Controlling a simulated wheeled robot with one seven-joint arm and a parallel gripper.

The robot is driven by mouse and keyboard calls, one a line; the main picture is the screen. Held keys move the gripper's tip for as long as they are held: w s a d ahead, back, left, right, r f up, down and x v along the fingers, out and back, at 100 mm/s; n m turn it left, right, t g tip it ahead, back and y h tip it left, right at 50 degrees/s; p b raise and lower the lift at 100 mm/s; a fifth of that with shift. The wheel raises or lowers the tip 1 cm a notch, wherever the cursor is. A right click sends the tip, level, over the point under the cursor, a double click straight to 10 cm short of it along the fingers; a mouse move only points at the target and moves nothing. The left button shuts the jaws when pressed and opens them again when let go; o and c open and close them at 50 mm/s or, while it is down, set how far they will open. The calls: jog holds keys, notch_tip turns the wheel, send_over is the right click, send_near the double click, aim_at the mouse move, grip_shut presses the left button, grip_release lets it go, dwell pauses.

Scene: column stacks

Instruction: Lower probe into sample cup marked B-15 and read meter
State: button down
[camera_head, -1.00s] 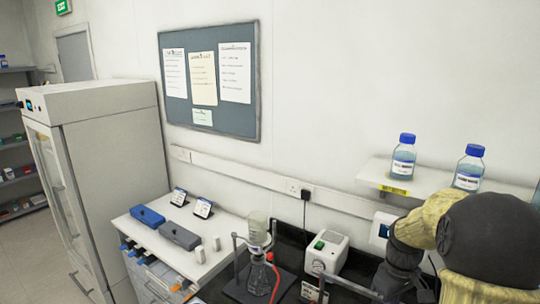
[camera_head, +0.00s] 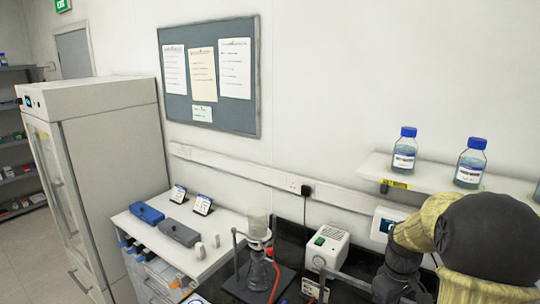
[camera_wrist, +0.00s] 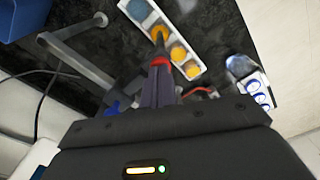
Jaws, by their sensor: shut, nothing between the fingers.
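In the wrist view my gripper (camera_wrist: 163,78) has its dark fingers together, pointing at a white rack (camera_wrist: 160,28). The rack holds a row of round cups, one blue (camera_wrist: 138,9) and others orange or yellow, such as the one at its lower end (camera_wrist: 192,70). A red band and an orange tip show at the fingertips; I cannot tell what they belong to. No B-15 mark is readable and I cannot pick out the probe. A white box with a dark display (camera_head: 386,222), possibly the meter, stands behind my arm in the head view. My gripper is hidden there.
A grey stand arm (camera_wrist: 75,62) and a dark cable lie left of my gripper. A red cable (camera_wrist: 203,92) and a clear vessel (camera_wrist: 240,66) are to its right. The head view shows a flask on a stand (camera_head: 258,270), a white device (camera_head: 326,248) and a bottle shelf (camera_head: 430,183).

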jog(key=shift+f+b, duration=0.3)
jog(key=shift+f, duration=0.35)
jog(key=shift+r+p, duration=3.2)
jog(key=shift+r, duration=0.45)
jog(key=shift+f, duration=0.1)
jog(key=shift+s+a+f, duration=0.1)
jog(key=shift+s+a, duration=0.05)
jog(key=shift+a, duration=0.2)
jog(key=s+a+f+m+t+b, duration=0.2)
jog(key=s+a+f+m+b, duration=0.2)
jog(key=s+a, duration=0.8)
jog(key=shift+a+f+m+t, duration=0.3)
jog(key=shift+a+f+m, duration=0.15)
jog(key=shift+m, duration=0.15)
jog(key=shift+s, duration=0.1)
